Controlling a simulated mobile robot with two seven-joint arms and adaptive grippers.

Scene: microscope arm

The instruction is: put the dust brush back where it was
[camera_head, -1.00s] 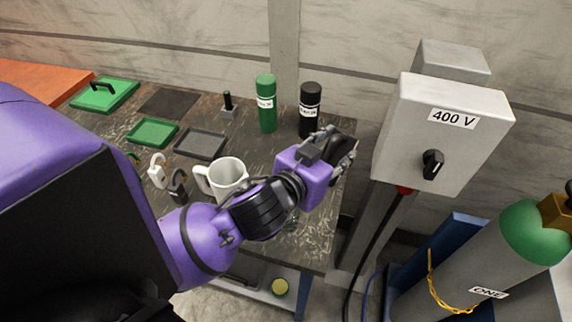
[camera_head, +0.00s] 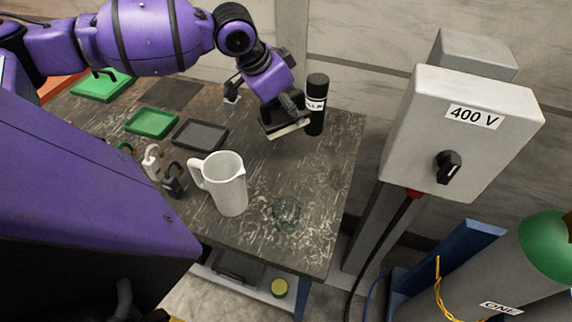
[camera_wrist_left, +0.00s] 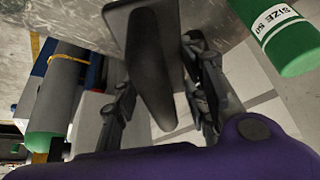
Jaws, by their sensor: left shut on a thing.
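My left gripper (camera_head: 284,112) is above the back part of the dark table, in front of the black canister. It is shut on the dust brush, whose pale lower strip (camera_head: 288,131) shows below the fingers. In the left wrist view the brush's dark handle (camera_wrist_left: 150,70) lies between the two fingers (camera_wrist_left: 160,90). Much of the brush is hidden by the gripper in the head view. My right gripper is not in view.
A black canister (camera_head: 316,105) stands close behind the gripper. A green canister (camera_wrist_left: 285,35) shows in the wrist view. A white jug (camera_head: 228,185), padlocks (camera_head: 173,180), a dark tray (camera_head: 200,134), a green tray (camera_head: 152,122) and a clear glass piece (camera_head: 287,212) occupy the table. Its right front is mostly free.

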